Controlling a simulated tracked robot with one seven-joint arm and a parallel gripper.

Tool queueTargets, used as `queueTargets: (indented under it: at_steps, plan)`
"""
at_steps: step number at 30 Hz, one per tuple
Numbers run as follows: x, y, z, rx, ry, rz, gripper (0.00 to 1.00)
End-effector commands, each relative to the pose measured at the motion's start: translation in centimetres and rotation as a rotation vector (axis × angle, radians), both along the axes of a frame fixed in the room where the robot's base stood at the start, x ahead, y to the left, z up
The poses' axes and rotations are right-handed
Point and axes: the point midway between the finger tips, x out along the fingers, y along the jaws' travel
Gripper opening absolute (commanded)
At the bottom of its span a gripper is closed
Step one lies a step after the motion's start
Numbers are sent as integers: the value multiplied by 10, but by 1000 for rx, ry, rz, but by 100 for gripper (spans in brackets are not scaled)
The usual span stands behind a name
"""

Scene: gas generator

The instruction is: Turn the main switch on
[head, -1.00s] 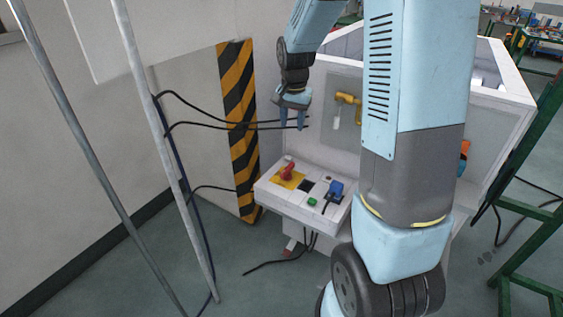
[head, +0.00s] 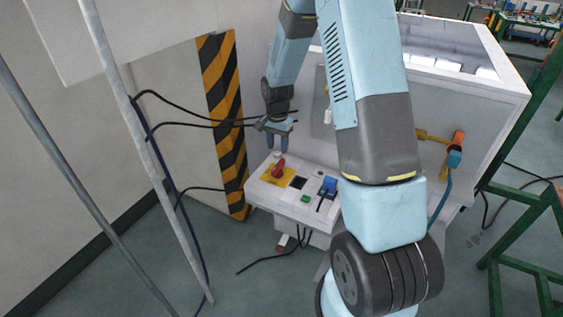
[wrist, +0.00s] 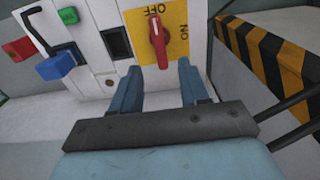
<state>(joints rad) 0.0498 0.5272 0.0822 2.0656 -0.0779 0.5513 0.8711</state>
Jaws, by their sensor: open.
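The main switch is a red rotary handle (head: 279,168) on a yellow plate (head: 271,178), at the left end of the white control box. In the wrist view the red handle (wrist: 159,42) stands in line with the OFF label at the top of the plate. The ON label is on the right of the plate. My gripper (head: 277,143) is open, just above the handle in the head view. In the wrist view its fingers (wrist: 158,72) point at the switch, one on each side of the handle's near end. Nothing is between them, and I cannot tell the remaining distance.
Black cables (head: 185,122) hang left of the gripper, before a striped post (head: 222,120). A green frame (head: 520,225) stands at right.

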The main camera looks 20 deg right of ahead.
Motion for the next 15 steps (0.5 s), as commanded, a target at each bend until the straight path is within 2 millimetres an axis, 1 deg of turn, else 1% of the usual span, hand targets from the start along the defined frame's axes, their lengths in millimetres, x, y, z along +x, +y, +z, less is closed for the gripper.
queueTargets:
  at_steps: [1, 6, 10, 15]
  plan:
    - [-1, 0, -11, 0, 4, 0, 45]
    - [0, 0, -39, 0, 3, 1, 45]
    - [-1, 0, -59, 0, 3, 1, 45]
    - [0, 0, -75, -1, 1, 0, 45]
